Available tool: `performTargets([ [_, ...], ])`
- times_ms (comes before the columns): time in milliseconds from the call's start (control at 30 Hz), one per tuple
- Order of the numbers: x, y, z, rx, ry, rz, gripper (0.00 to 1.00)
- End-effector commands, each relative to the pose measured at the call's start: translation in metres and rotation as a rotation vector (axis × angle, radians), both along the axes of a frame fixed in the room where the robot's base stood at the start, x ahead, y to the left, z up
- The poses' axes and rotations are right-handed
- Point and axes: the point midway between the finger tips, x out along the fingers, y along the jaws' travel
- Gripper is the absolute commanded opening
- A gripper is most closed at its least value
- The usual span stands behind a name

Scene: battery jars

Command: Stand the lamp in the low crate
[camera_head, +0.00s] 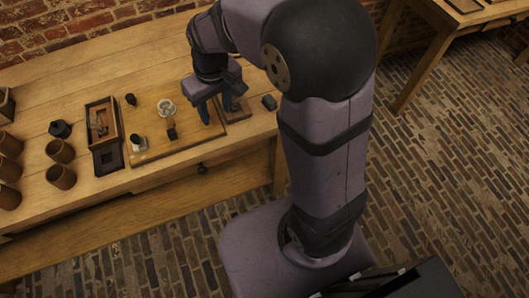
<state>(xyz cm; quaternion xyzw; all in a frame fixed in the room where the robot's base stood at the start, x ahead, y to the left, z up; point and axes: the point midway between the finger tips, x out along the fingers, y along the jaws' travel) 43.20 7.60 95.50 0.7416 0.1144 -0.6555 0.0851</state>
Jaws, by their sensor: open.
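My gripper (215,114) points down with its two blue fingers apart, over the right end of the tan board. I see nothing held between the fingers. A shallow open wooden box (115,126), perhaps the low crate, stands at the board's left edge with a small item inside. A low wooden piece (240,112) lies right by my gripper, partly hidden by it. I cannot tell which thing is the lamp. Small candidates on the board are a pale round piece (165,106), a dark block (172,133), a white-and-dark piece (138,143) and a small dark piece (130,99).
Several brown jars (60,177) stand at the table's left, near a dark rounded object (60,129). A dark block (269,102) lies at the right. The back of the table is mostly clear.

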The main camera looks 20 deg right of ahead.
Motion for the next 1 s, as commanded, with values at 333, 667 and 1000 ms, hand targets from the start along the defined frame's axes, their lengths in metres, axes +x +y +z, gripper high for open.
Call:
performTargets([
  [333,-0.127,-0.07,-0.032,-0.036,0.102,-0.24,0.43],
  [667,-0.152,-0.077,-0.04,-0.043,0.121,-0.281,0.43],
  [1000,-0.151,-0.077,-0.025,-0.042,0.122,-0.279,0.43],
])
